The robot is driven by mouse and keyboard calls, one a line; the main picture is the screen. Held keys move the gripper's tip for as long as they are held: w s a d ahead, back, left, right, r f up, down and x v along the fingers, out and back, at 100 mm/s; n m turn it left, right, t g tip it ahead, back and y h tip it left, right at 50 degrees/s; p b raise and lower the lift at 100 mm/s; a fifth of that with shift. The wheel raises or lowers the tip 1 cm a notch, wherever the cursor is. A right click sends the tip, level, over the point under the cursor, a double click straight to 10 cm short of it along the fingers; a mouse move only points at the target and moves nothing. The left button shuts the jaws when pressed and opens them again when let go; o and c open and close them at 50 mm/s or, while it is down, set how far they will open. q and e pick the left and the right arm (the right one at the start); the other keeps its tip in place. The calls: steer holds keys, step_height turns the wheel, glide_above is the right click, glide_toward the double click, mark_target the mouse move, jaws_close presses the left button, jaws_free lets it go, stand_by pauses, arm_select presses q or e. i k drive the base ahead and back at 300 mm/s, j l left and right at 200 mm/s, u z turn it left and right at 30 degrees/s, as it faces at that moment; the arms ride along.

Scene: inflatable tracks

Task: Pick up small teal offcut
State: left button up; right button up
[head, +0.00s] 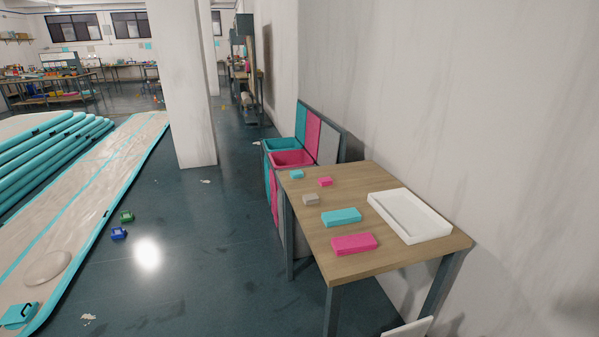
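The small teal offcut (297,174) lies on the far left part of the wooden table (375,257), near its far edge. A larger teal block (341,217) lies nearer on the same table. A small pink block (325,182) sits just right of the small teal offcut, apart from it. Neither of my grippers shows in the head view.
A grey block (311,199), a large pink block (354,244) and a white tray (410,216) are also on the table. Teal and pink bins (291,158) stand behind it. A wall borders the right. The floor left of the table is mostly clear, with inflatable tracks (92,185) farther left.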

mark_target(298, 173)
steer(key=z, duration=0.3)
steer(key=i+j+z, duration=0.2)
steer(key=j+z, duration=0.25)
steer(key=i+j+z, duration=0.15)
steer(key=j+z, duration=0.25)
steer(key=i+j+z, duration=0.1)
steer(key=j+z, duration=0.2)
steer(key=z, duration=0.15)
